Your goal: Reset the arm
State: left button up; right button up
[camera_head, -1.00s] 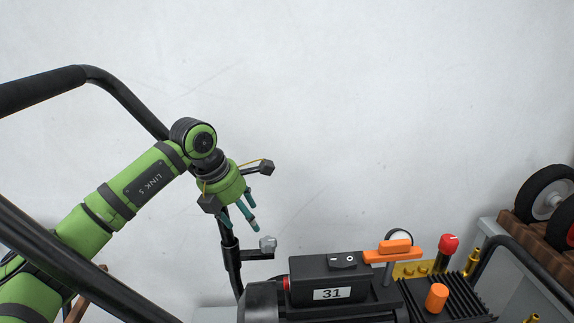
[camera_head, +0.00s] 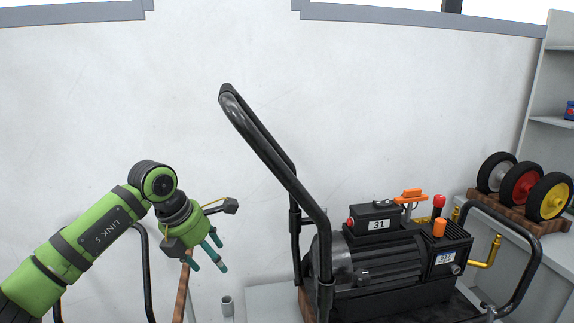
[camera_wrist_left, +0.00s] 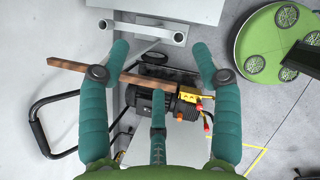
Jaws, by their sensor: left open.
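My left arm and gripper (camera_head: 210,257) come in from the left of the head view. The green gripper has teal fingers, spread open and pointing down to the right, with nothing between them. It appears left of the black washer machine (camera_head: 370,265) and its tall black handle (camera_head: 290,185), with a visual gap between. In the left wrist view, the open fingers of my left gripper (camera_wrist_left: 160,60) frame the machine (camera_wrist_left: 150,98) and a wooden plank (camera_wrist_left: 110,72) beyond them. My right gripper is not in view.
A wooden rack with wheels (camera_head: 520,190) stands on a shelf at the right. The white wall behind is bare. The wrist view shows a round green base (camera_wrist_left: 268,55).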

pick_arm(q)
jog(key=d+f+n+h, duration=0.8)
jog(key=d+f+h, duration=0.3)
jog(key=d+f, duration=0.25)
jog(key=s+a+f+n+t+y, duration=0.2)
jog(key=a+f+n+t, duration=0.15)
jog(key=f+n, duration=0.45)
jog(key=s+a+f+n+t+y, duration=0.2)
jog(key=a+f+n+t+y, duration=0.15)
jog(key=f+n, duration=0.4)
jog(key=s+a+f+n+t+y, duration=0.2)
jog(key=a+f+n, duration=0.25)
jog(key=f, duration=0.55)
jog(key=s+a+f+n+g+y, duration=0.35)
jog(key=s+f+n, duration=0.25)
jog(key=s+f, duration=0.7)
jog(key=s+a+f+n+g+y, duration=0.4)
jog(key=s+f, duration=0.6)
jog(key=s, duration=0.6)
jog(key=s+f+n+g, duration=0.3)
jog(key=s+n, duration=0.1)
jog(key=s, duration=1.4)
jog(key=shift+s+a+g+h, duration=0.15)
jog(key=shift+g+h, duration=0.15)
jog(key=shift+g, duration=0.05)
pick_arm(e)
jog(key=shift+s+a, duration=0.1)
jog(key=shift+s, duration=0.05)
